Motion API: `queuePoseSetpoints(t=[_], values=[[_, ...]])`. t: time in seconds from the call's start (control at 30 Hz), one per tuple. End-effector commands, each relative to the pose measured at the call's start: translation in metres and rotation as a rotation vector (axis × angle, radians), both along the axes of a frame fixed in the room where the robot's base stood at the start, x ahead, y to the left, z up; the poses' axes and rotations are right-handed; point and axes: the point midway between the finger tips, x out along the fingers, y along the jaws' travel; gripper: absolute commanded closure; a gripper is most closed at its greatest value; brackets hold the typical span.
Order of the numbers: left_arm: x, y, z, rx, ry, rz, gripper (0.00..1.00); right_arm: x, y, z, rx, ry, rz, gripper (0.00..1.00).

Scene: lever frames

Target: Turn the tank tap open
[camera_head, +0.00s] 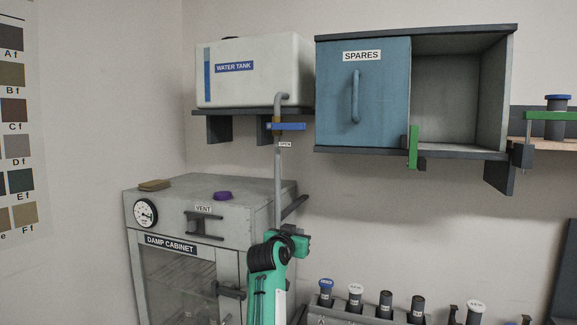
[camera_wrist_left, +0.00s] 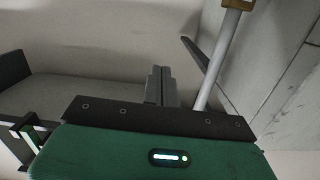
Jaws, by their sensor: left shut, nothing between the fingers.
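The white water tank (camera_head: 285,75) stands on a dark wall shelf. A grey pipe (camera_head: 278,185) bends out of it and runs down. The tap's blue lever (camera_head: 288,126) lies about level across the pipe, its longer end to the right, above a small OPEN label (camera_head: 285,144). My left gripper (camera_head: 289,230) is well below the lever, close to the lower pipe; I cannot tell whether they touch. In the left wrist view its fingers (camera_wrist_left: 160,84) are together and empty, with the pipe (camera_wrist_left: 216,65) to their right. The lever is not identifiable there. My right gripper is not in view.
The damp cabinet (camera_head: 180,250) stands below left, with a purple knob (camera_head: 222,195) on top. The spares cupboard (camera_head: 362,100) is right of the tank, with a green piece (camera_head: 413,147) at its lower edge. Several bottles (camera_head: 386,303) stand at lower right.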

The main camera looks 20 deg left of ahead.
Motion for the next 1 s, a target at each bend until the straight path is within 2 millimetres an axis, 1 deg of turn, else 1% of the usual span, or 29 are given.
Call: queuePoseSetpoints(t=[0.03, 0.07, 0.1, 0.17, 0.2, 0.27, 0.3, 0.4, 0.5, 0.6, 0.7, 0.8, 1.0], values=[[-0.003, 0.001, 0.038, -0.007, -0.047, -0.001, 1.00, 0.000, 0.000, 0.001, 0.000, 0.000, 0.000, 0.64], [-0.005, 0.003, 0.057, -0.010, -0.070, 0.001, 1.00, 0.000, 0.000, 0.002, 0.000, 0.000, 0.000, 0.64], [-0.009, 0.005, 0.082, -0.013, -0.103, 0.003, 1.00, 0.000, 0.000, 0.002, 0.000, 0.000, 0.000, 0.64], [-0.016, 0.008, 0.119, -0.017, -0.151, 0.003, 1.00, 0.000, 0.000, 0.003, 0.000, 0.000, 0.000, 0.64], [-0.022, 0.010, 0.143, -0.023, -0.182, 0.004, 1.00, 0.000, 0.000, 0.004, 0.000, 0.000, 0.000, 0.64], [-0.032, 0.013, 0.178, -0.026, -0.228, 0.004, 1.00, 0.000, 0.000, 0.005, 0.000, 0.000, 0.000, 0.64], [-0.039, 0.015, 0.199, -0.029, -0.257, 0.005, 1.00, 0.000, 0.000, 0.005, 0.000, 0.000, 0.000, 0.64], [-0.057, 0.019, 0.246, -0.036, -0.322, 0.005, 1.00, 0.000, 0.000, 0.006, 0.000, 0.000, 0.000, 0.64], [-0.073, 0.023, 0.280, -0.042, -0.371, 0.005, 1.00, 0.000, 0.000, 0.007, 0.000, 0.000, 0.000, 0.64], [-0.084, 0.025, 0.302, -0.045, -0.404, 0.006, 1.00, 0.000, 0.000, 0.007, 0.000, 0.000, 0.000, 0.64], [-0.090, 0.026, 0.313, -0.047, -0.421, 0.005, 1.00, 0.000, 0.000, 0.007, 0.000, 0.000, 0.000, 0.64], [-0.092, 0.026, 0.317, -0.047, -0.426, 0.005, 1.00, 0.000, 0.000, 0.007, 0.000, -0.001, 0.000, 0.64], [-0.092, 0.027, 0.317, -0.046, -0.426, 0.005, 1.00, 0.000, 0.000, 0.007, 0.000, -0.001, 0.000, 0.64]])
